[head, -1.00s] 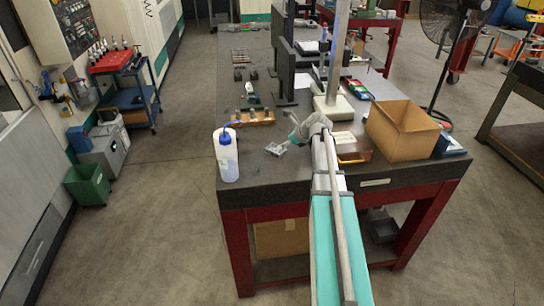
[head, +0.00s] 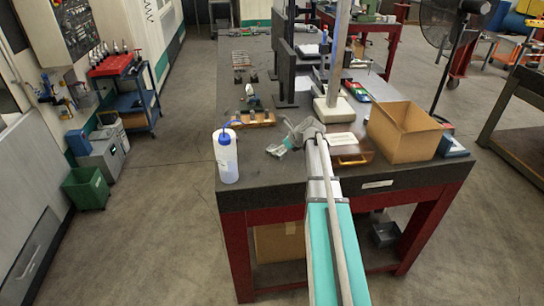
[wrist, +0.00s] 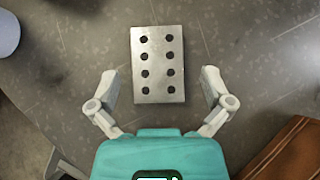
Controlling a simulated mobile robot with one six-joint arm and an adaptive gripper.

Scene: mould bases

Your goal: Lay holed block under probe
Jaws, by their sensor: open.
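The holed block (wrist: 158,64) is a grey metal plate with two rows of dark holes. It lies flat on the dark bench top in the wrist view. My gripper (wrist: 160,80) is open, with one finger on each side of the block's near part and a gap on both sides. In the head view my gripper (head: 277,150) is low over the bench near its front, and I cannot clearly tell the block from the fingers there. A stand with a pale base (head: 334,110) and tall column is farther back; I cannot make out a probe tip on it.
A white bottle (head: 227,160) with a blue top stands left of my gripper. A brown case (head: 352,154) and an open cardboard box (head: 405,132) are to the right. A wooden rack (head: 250,120) lies behind. Bare bench shows around the block.

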